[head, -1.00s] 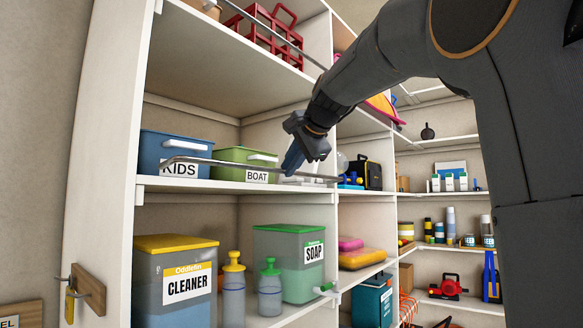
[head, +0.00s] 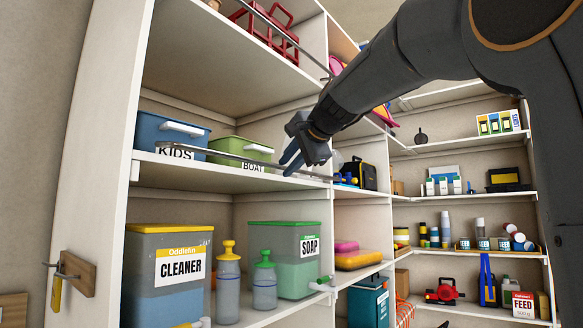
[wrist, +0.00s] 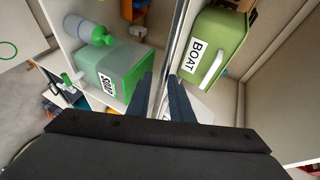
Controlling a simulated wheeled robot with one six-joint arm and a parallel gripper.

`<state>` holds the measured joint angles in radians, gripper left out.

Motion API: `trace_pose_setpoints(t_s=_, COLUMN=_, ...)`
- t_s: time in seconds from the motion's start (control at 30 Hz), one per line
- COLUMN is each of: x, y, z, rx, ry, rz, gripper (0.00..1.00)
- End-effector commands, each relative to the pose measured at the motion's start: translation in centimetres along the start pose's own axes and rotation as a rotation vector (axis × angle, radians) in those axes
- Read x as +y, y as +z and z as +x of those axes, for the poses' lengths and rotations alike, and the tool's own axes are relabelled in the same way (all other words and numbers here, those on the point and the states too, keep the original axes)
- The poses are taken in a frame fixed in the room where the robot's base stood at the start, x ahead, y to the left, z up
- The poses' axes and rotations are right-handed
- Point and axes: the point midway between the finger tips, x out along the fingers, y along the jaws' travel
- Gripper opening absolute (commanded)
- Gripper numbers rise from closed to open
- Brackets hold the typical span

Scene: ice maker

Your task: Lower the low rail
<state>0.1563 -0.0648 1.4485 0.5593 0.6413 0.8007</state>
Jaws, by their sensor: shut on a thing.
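The low rail (head: 215,157) is a thin grey metal bar along the front of the middle shelf (head: 215,180). In the wrist view the rail (wrist: 182,50) runs down between the two fingers (wrist: 163,97). The exact contact is hard to see.
Another rail (head: 285,38) crosses the shelf above, by a red crate (head: 265,18). Below stand the CLEANER tub (head: 150,285), SOAP tub (head: 285,275) and two pump bottles (head: 229,290). A shelf divider (head: 325,220) is right of them. A wooden hook block (head: 75,273) is on the left post.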

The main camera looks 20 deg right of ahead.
Motion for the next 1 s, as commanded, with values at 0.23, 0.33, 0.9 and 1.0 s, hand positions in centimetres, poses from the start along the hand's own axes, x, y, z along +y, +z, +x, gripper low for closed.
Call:
trace_pose_setpoints(t_s=0.23, x=2.5, y=0.6, z=1.4, rx=-0.023, ry=0.051, rz=0.001, gripper=0.00)
trace_pose_setpoints(t_s=0.33, x=2.5, y=0.6, z=1.4, rx=-0.023, ry=0.051, rz=0.001, gripper=0.00)
trace_pose_setpoints(t_s=0.9, x=2.2, y=0.5, z=-0.5, rx=-0.019, ry=0.045, rz=0.002, gripper=0.30)
trace_pose_setpoints(t_s=1.0, x=2.0, y=0.3, z=-2.4, rx=-0.015, ry=0.040, rz=0.001, gripper=0.29)
